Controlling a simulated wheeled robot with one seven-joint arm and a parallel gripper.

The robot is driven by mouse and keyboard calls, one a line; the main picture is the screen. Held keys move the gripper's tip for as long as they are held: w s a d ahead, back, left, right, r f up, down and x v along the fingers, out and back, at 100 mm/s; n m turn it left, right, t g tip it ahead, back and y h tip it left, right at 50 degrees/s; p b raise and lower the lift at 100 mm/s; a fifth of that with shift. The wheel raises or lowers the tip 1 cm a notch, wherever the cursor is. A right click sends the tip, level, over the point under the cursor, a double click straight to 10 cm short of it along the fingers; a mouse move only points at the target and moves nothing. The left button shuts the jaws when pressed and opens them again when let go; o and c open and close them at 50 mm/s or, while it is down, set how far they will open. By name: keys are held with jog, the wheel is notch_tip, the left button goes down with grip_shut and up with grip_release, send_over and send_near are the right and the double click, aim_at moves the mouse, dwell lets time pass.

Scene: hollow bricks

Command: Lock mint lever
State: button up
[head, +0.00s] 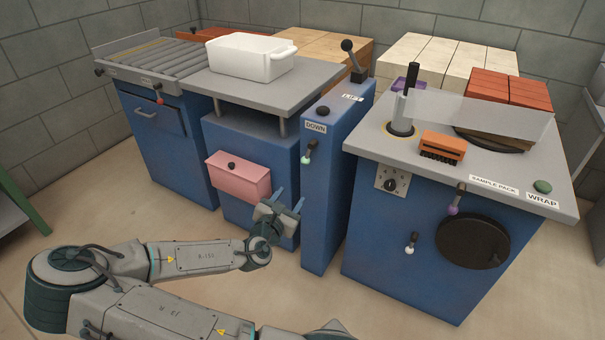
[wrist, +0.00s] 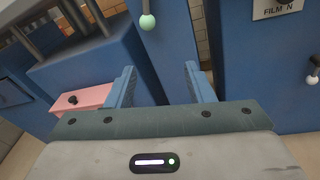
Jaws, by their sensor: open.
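The mint lever (head: 305,158) is a short dark rod with a mint-green ball tip on the front of the narrow blue lift column, below the DOWN label. In the wrist view its mint ball (wrist: 147,22) hangs near the top centre, beyond and above my fingertips. My gripper (head: 283,198) is open and empty, in front of and below the lever, between the pink drawer and the column. In the wrist view my gripper (wrist: 160,82) shows two blue fingers spread apart with nothing between them. The lever is apart from the fingers.
A pink drawer (head: 238,176) juts out just left of my gripper. The wrapping machine right of the column carries a purple-tipped lever (head: 453,208), a white-tipped lever (head: 410,246) and a round black disc (head: 472,241). A white bin (head: 250,58) stands on the lift table. The floor in front is clear.

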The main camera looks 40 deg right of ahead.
aim_at(303, 163)
jog(key=shift+n+t+h, duration=0.3)
jog(key=shift+n+t, duration=0.4)
jog(key=shift+n, duration=0.2)
jog(key=b+x, duration=0.1)
jog(key=x, duration=0.8)
jog(key=r+b+x, duration=0.1)
jog(key=x, duration=0.4)
jog(key=shift+w+a+r+b, duration=0.15)
jog(key=shift+w+b, duration=0.2)
grip_shut()
